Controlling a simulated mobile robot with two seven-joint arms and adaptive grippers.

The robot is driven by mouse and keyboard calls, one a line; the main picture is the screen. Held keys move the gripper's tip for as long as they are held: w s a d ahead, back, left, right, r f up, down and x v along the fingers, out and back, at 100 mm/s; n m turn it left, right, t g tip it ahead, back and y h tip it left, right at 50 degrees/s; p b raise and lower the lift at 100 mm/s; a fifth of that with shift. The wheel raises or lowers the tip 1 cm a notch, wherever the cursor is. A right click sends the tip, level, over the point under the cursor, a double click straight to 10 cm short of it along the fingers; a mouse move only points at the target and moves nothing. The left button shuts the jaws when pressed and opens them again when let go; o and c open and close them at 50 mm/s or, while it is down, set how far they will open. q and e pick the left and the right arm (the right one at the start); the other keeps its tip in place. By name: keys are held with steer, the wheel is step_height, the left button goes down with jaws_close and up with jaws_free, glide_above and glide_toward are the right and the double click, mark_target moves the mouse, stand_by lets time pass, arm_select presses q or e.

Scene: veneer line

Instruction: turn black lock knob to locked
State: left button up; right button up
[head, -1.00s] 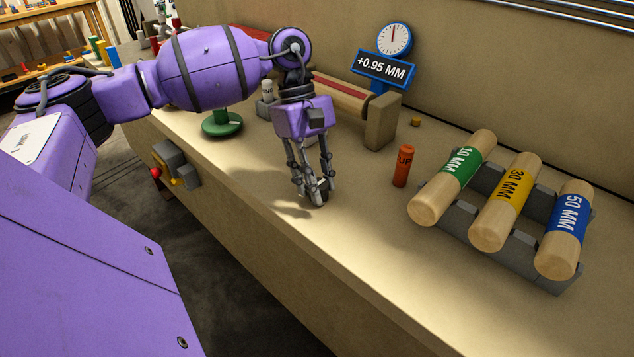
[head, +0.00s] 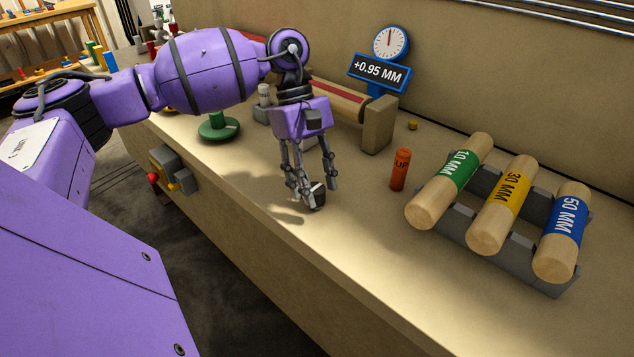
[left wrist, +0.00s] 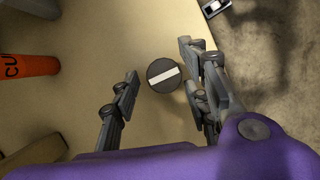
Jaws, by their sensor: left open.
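The black lock knob (head: 317,194) sits on the tan bench top near its front edge, partly hidden by my fingers in the head view. In the left wrist view the knob (left wrist: 158,83) is a round dark disc with a white bar across its face, slanting up to the right. My left gripper (head: 320,190) points down over it, open, with its fingers on either side. In the left wrist view the gripper (left wrist: 161,77) shows gaps between its fingers and the knob. My right gripper is in neither view.
An orange cylinder (head: 400,169) stands right of my gripper. A grey rack (head: 486,247) holds 10, 30 and 50 MM rolls. Behind are a wooden block (head: 378,126) and a blue gauge (head: 380,72) reading +0.95 MM. A green knob (head: 218,128) stands left. Bench between is clear.

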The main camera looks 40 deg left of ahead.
arm_select(q)
steer(key=v, duration=1.1)
steer(key=shift+r, duration=0.3)
steer(key=shift+f, duration=0.1)
